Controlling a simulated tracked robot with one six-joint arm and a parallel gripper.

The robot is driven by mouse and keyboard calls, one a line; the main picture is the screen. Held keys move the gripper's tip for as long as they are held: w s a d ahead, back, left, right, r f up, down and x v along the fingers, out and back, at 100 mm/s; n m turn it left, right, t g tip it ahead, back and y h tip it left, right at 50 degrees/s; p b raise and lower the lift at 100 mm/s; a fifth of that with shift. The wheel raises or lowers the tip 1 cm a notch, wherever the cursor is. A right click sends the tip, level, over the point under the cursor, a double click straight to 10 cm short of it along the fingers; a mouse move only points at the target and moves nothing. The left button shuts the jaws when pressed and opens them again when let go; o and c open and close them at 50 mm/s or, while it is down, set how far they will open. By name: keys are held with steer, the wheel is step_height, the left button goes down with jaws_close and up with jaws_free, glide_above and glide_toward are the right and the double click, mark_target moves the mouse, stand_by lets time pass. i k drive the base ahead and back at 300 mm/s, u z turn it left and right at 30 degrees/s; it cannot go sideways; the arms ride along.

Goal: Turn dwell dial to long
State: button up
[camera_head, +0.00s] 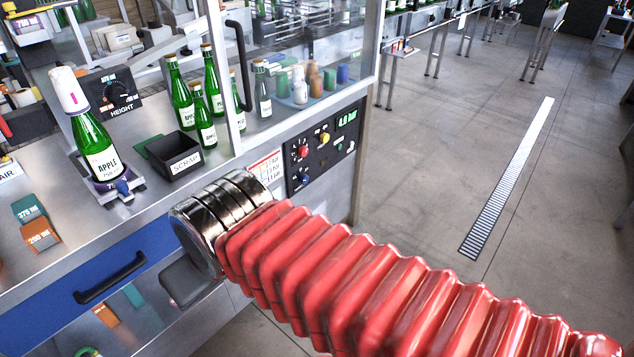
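A dark control panel (322,146) is set in the front of the metal bench, right of centre. It carries a red knob (304,152), a yellow knob (325,138) and a blue knob (304,179). Their labels and pointer settings are too small to read, so I cannot tell which is the dwell dial. A green readout (347,119) is at the panel's upper right. My red ribbed arm crosses the foreground and ends in metal rings just left of and below the panel. My gripper's fingers do not show.
A capped APPLE bottle (98,148) stands in a holder at left, near the HEIGHT dial (116,95) and the SCRAP bin (173,155). Several green bottles stand behind. A clear guard with a black handle (239,66) rises above the panel. Open floor (430,170) lies right.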

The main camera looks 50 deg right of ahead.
mark_target(304, 178)
steer(key=z, duration=0.65)
steer(key=i, duration=1)
steer(key=z, duration=0.05)
